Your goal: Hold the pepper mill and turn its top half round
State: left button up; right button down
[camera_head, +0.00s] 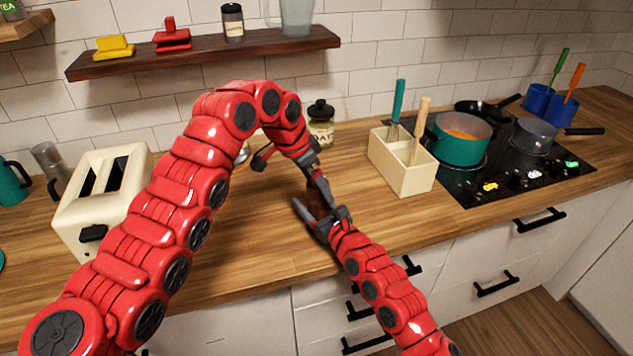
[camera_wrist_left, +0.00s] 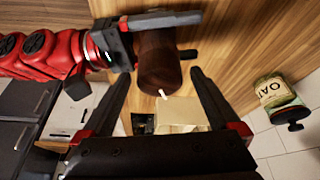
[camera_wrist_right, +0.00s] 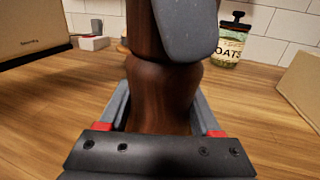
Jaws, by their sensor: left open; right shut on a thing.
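The pepper mill (camera_wrist_right: 160,85) is dark brown wood and stands out best in the right wrist view. In the head view the grippers hide much of it. My right gripper (camera_head: 318,207) is shut on its lower part. The right gripper (camera_wrist_left: 150,30) also shows gripping the mill in the left wrist view. My left gripper (camera_wrist_left: 160,76) is open, and the mill's end with a small white mark lies between the lines of its fingers. A grey left finger (camera_wrist_right: 188,28) overlaps the top half in the right wrist view; I cannot tell whether it touches.
A cream toaster (camera_head: 100,200) stands on the left. An oats jar (camera_head: 321,125) stands behind the grippers. A cream utensil box (camera_head: 400,170) and the hob (camera_head: 510,170) with a teal pot (camera_head: 460,145) are on the right. A wooden shelf (camera_head: 205,52) hangs above.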

pick_arm(q)
jog(key=c, duration=1.4)
jog(key=shift+w+m, duration=0.1)
jog(key=shift+m, duration=0.3)
jog(key=shift+a+m+g+h, duration=0.1)
jog(key=shift+m+g+h, duration=0.3)
jog(key=shift+m, duration=0.8)
jog(key=o, duration=1.4)
jog(key=w+v, duration=0.1)
jog(key=v, duration=0.6)
jog(key=shift+s+r, duration=0.25)
jog(key=shift+s, duration=0.2)
